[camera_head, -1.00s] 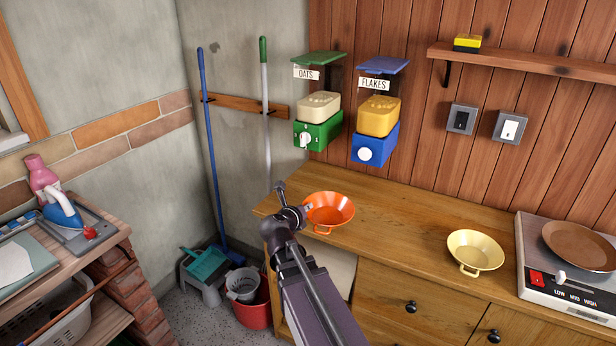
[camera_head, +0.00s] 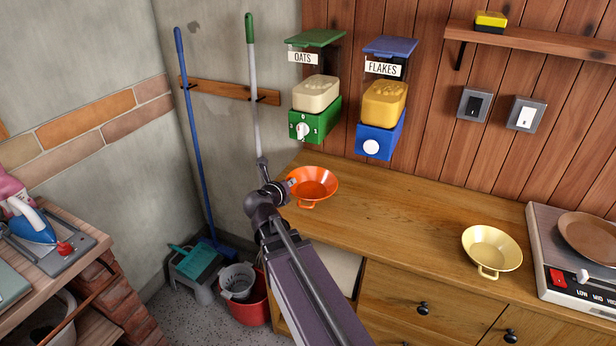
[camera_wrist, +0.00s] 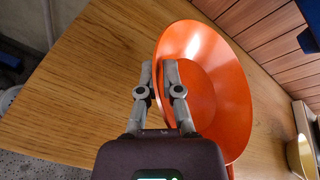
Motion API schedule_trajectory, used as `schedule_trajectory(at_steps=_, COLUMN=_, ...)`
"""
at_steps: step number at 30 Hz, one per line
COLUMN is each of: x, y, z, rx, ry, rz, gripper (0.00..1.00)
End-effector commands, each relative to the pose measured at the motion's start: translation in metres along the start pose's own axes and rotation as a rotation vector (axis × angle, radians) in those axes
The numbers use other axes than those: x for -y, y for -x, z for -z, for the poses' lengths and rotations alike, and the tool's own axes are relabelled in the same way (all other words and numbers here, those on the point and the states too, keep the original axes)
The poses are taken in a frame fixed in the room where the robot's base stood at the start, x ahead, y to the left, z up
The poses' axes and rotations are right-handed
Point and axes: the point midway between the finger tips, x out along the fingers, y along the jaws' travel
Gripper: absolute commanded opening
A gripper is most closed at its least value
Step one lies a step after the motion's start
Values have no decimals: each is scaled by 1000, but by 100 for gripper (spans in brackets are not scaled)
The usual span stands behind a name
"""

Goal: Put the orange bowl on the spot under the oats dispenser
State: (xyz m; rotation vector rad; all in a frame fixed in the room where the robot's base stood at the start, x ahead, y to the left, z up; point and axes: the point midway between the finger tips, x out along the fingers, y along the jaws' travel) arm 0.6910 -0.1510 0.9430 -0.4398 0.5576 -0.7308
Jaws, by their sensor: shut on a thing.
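The orange bowl (camera_head: 314,180) is at the left back part of the wooden counter, roughly below the green oats dispenser (camera_head: 316,122) in the head view. I cannot tell whether its base touches the counter. My gripper (camera_wrist: 158,72) is shut on the near-left rim of the orange bowl (camera_wrist: 215,85), one finger outside and one inside. In the head view my gripper (camera_head: 288,186) is at the bowl's left side. The bowl looks empty and about upright. No marked spot shows under the dispenser, and my arm and the bowl cover part of the counter there.
The blue flakes dispenser (camera_head: 380,135) hangs right of the oats one. A yellow bowl (camera_head: 491,250) and a scale-like appliance with a brown pan (camera_head: 590,240) stand farther right. The counter's middle (camera_head: 400,215) is clear. Broom handles (camera_head: 200,150) lean left of the counter.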

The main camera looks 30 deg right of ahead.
Motion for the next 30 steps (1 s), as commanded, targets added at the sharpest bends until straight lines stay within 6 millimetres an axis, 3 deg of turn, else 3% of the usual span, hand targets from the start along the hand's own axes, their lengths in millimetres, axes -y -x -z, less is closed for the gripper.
schedule_trajectory(at_steps=10, x=0, y=-1, z=-1, rx=-11, ry=-3, rz=11, gripper=0)
schedule_trajectory(at_steps=21, x=21, y=-12, z=5, rx=-147, ry=-63, rz=148, gripper=0)
schedule_trajectory(at_steps=30, x=23, y=-12, z=8, rx=-165, ry=-73, rz=168, gripper=0)
